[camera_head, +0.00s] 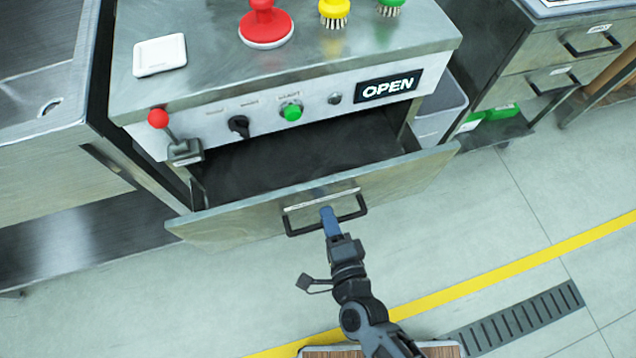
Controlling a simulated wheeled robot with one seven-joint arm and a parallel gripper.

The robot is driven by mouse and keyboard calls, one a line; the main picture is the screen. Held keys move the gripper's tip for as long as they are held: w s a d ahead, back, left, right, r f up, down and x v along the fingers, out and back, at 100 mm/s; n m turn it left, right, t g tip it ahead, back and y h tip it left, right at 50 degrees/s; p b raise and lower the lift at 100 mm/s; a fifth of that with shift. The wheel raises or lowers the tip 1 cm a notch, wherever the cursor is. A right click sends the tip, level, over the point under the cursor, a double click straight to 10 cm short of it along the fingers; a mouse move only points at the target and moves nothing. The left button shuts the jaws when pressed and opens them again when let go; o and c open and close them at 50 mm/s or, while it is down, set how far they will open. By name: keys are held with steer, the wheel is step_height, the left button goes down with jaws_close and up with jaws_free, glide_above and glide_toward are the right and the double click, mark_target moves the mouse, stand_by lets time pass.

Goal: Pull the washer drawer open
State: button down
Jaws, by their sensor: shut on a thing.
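The washer drawer (400,182) is the wide metal front of the washer unit (217,71). It stands out from the unit, and its dark, empty-looking inside shows behind the front. A dark bar handle (290,226) is fixed on the drawer front, below a pale label strip. My gripper (327,214) is at the middle of this handle, with blue fingers shut on it. The exact contact is small and partly hidden by the fingers.
A grey bin (440,108) stands right of the unit. The floor (500,225) in front is mostly clear.

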steer(key=f+b+v, duration=0.1)
steer(key=f+v, duration=0.2)
steer(key=v, duration=1.2)
steer(key=shift+s+d+b, duration=0.2)
steer(key=shift+s+b, duration=0.2)
steer(key=shift+s, duration=0.3)
steer(key=c, duration=1.2)
jaws_free()
steer(key=shift+r, duration=0.1)
steer(key=v, duration=0.7)
steer(key=shift+s+d+b, duration=0.1)
steer(key=shift+s+b, duration=0.2)
steer(key=shift+b, duration=0.1)
